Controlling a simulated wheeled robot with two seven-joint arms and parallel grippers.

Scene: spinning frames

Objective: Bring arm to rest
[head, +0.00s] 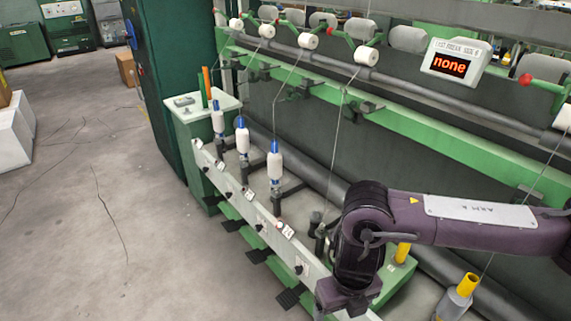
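My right arm, purple with a pale label plate, comes in from the right and bends down at a dark joint. Its lower end, with a dark block that seems to be part of my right gripper (343,301), is in front of the white rail (262,222) at the bottom of the picture. I cannot make out its fingertips or anything held. My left arm and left gripper are not in view.
A green spinning frame (420,128) fills the right side, with white bobbins on blue holders (274,162) along the rail. A display (455,62) reads "none". Grey floor (90,220) at left is mostly clear.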

